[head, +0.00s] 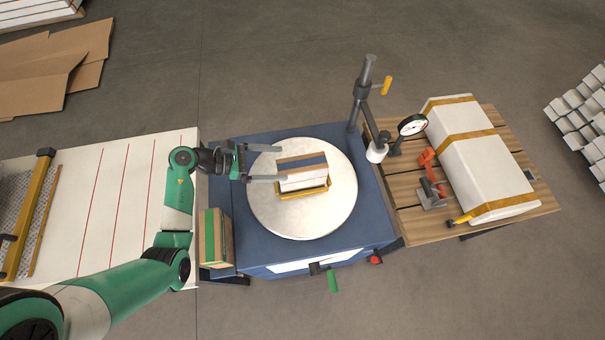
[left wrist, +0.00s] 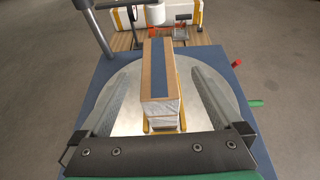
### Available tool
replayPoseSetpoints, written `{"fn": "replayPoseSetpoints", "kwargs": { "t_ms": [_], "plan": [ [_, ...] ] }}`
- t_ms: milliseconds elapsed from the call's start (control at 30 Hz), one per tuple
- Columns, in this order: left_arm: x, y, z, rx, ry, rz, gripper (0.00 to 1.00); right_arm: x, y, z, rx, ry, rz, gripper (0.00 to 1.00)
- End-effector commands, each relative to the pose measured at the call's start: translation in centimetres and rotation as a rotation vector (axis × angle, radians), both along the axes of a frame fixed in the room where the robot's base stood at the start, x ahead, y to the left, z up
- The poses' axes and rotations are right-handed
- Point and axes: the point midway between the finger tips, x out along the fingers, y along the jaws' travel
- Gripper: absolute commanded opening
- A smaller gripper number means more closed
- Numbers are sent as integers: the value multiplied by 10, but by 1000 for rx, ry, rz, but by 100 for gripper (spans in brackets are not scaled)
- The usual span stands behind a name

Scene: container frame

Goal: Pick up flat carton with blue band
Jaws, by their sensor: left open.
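The flat carton with the blue band (head: 303,161) is tan cardboard with a dark blue stripe. It lies on top of a white stack (head: 303,180) in a yellow holder (head: 304,192) on the round pale turntable (head: 335,215). My left gripper (head: 281,163) is open, coming in from the left at the carton's near end. In the left wrist view the carton (left wrist: 155,72) sits between the two spread fingers, with a gap on each side. No contact shows. My right gripper is in neither view.
A dark post with an arm (head: 364,95) and a dial gauge (head: 413,125) stand behind and right of the turntable. A long white box (head: 480,160) lies on a slatted wooden table at right. A green-striped carton (head: 216,238) stands at the blue base's left edge.

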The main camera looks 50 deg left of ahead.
Motion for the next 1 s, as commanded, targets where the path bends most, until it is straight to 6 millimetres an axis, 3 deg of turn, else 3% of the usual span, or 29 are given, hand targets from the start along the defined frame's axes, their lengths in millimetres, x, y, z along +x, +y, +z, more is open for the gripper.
{"fn": "replayPoseSetpoints", "kwargs": {
  "t_ms": [133, 367, 700, 933, 1000],
  "plan": [
    [21, -14, -12, -1, -1, -3, 100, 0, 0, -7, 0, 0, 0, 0],
    [29, -18, -15, 0, -1, 0, 100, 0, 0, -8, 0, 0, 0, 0],
    [66, -38, -39, 0, -1, -3, 100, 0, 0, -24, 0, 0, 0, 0],
    [68, -39, -39, 0, -1, 0, 100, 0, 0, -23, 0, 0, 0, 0],
    [68, -39, -39, 0, -1, 0, 87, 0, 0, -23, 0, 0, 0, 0]
  ]
}}
